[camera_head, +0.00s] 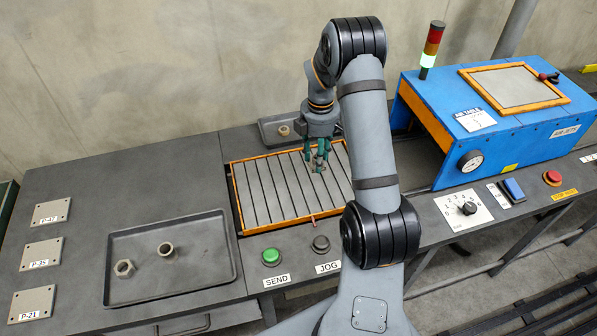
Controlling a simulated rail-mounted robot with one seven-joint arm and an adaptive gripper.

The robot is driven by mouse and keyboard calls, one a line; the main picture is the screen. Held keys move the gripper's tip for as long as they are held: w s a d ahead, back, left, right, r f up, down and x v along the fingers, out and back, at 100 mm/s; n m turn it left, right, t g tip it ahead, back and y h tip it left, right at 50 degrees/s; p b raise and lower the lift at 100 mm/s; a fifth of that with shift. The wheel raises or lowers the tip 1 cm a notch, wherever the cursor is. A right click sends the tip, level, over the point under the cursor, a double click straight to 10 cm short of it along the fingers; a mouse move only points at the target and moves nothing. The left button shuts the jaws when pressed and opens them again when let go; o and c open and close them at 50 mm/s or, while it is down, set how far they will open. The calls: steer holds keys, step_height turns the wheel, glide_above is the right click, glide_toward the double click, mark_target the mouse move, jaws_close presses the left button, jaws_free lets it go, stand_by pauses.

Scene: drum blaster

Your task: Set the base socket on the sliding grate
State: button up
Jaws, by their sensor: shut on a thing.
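The sliding grate (262,190) is a slatted grey panel in an orange frame, set in the bench left of the blue machine. My gripper (318,168), with green fingers, points down over the grate's right half. It is shut on a small part that the fingers mostly hide, presumably the base socket. I cannot tell whether that part touches the slats. A hex nut-like fitting (124,268) and a short round fitting (166,249) lie in the front-left tray (222,277).
A smaller tray (268,130) with a round part (284,130) stands behind the grate. The blue air-table machine (480,150) is at right. A green SEND button (271,256) and a dark JOG button (320,243) sit before the grate. Plates labelled P-41, P-35 and P-21 (32,304) lie at left.

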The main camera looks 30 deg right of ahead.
steer(key=p, duration=0.1)
glide_above(298, 180)
steer(key=f, duration=0.2)
steer(key=shift+s+d+f, duration=0.25)
steer(key=shift+d+f, duration=0.05)
steer(key=shift+f, duration=0.05)
steer(key=shift+w+a+f, duration=0.15)
steer(key=shift+a+f, duration=0.1)
steer(key=shift+f, duration=0.15)
jaws_close()
jaws_free()
steer(key=shift+f+p, duration=0.65)
steer(key=shift+f, duration=1.2)
steer(key=shift+f, duration=0.2)
steer(key=o, duration=1.3)
steer(key=shift+o, duration=0.3)
step_height(298, 180, up, 12)
steer(key=b, duration=0.1)
steer(key=shift+r, duration=0.2)
